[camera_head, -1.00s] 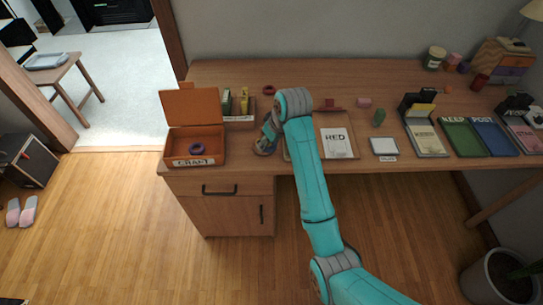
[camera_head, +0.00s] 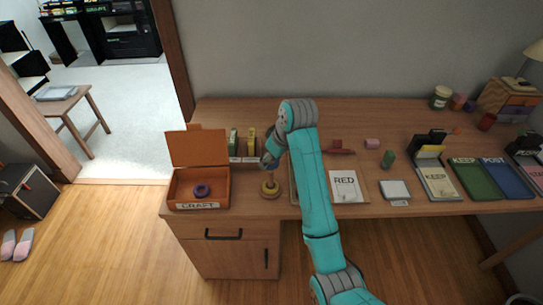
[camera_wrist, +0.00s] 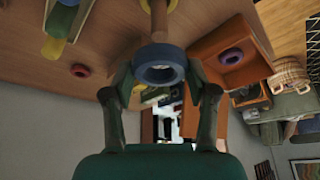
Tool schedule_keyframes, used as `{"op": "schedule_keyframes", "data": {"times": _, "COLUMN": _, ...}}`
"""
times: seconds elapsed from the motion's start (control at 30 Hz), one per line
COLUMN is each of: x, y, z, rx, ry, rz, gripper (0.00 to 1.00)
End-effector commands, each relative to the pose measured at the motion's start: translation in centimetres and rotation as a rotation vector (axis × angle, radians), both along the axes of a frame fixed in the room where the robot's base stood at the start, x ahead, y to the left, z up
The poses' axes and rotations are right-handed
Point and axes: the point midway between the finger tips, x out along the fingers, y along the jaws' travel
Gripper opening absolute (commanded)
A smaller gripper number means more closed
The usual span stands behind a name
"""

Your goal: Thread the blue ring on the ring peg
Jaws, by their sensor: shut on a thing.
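The blue ring (camera_wrist: 159,66) is between the fingertips of my gripper (camera_wrist: 160,72) in the wrist view, and my gripper is shut on it. The ring peg (camera_wrist: 158,20) is a wooden post just beyond the ring, its end seeming to meet the ring's upper edge. I cannot tell whether the tip is inside the hole. In the head view, the peg's round yellow base (camera_head: 271,190) stands near the desk's front edge, with my gripper (camera_head: 270,168) directly above it. The blue ring is not discernible in the head view.
The open orange CRAFT box (camera_head: 198,205) stands left of the peg, with a purple ring (camera_head: 202,190) inside. A red ring (camera_wrist: 80,70) lies on the desk in the wrist view. A RED card (camera_head: 345,187) on a tray lies to the right. Green and yellow items stand behind.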

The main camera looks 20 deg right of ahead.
Motion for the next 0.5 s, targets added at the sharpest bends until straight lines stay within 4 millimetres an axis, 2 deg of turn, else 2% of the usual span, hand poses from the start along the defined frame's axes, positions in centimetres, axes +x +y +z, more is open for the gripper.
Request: {"op": "schedule_keyframes", "data": {"times": 0.5, "x": 0.0, "y": 0.0, "z": -2.3, "rx": 0.0, "ry": 0.001, "rz": 0.0, "gripper": 0.38}}
